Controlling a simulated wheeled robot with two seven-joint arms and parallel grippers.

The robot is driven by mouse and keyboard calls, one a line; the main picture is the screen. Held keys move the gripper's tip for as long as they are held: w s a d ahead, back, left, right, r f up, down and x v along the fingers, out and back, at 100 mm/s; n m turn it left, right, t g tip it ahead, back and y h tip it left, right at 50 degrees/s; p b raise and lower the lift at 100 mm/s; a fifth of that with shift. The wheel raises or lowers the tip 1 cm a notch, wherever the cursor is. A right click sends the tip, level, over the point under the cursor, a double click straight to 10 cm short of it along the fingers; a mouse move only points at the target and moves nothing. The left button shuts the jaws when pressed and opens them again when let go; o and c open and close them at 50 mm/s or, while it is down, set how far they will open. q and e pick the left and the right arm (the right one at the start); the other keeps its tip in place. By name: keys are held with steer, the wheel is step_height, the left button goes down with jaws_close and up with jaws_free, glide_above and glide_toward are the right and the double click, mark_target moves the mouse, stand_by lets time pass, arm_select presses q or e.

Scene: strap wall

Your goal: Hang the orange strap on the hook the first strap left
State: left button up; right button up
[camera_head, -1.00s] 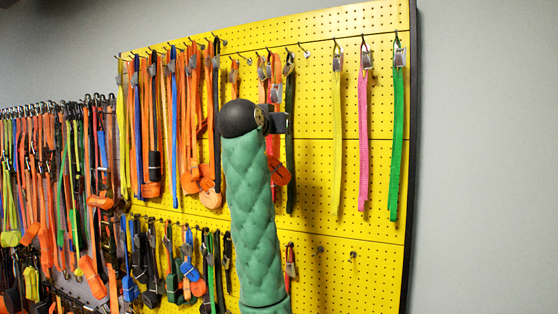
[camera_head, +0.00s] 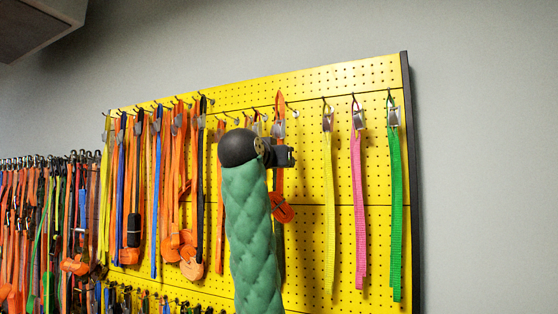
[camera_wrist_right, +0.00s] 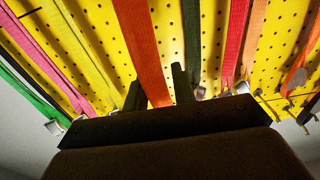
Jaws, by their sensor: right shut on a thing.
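The orange strap (camera_head: 279,184) hangs upright in front of the yellow pegboard, its loop and metal buckle (camera_head: 278,128) near the upper hook row. An orange bundle (camera_head: 282,207) is at its lower part. My right gripper (camera_head: 284,156) is shut on the strap below the buckle. In the right wrist view, the orange strap (camera_wrist_right: 145,50) runs between the fingers of the right gripper (camera_wrist_right: 158,90). A bare hook (camera_head: 295,112) shows just right of the strap's buckle. My left gripper is not in view.
A yellow strap (camera_head: 328,200), a pink strap (camera_head: 358,200) and a green strap (camera_head: 395,200) hang to the right. Many orange and blue straps crowd the left. A dark strap hangs behind the held one. The grey wall right of the board is clear.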

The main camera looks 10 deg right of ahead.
mark_target(297, 171)
steer(key=shift+w+d+r, duration=0.1)
steer(key=shift+w+d, duration=0.05)
steer(key=shift+w, duration=0.1)
steer(key=shift+f+p+x, duration=0.15)
steer(key=shift+p+x, duration=0.4)
steer(key=shift+x, duration=0.8)
steer(key=shift+f+p+x, duration=0.15)
steer(key=shift+p+x, duration=0.4)
steer(key=shift+x, duration=0.75)
steer(key=shift+w+d+f+b, duration=0.45)
steer(key=shift+w+f+b, duration=0.1)
steer(key=shift+f+b, duration=0.15)
steer(key=o, duration=1.1)
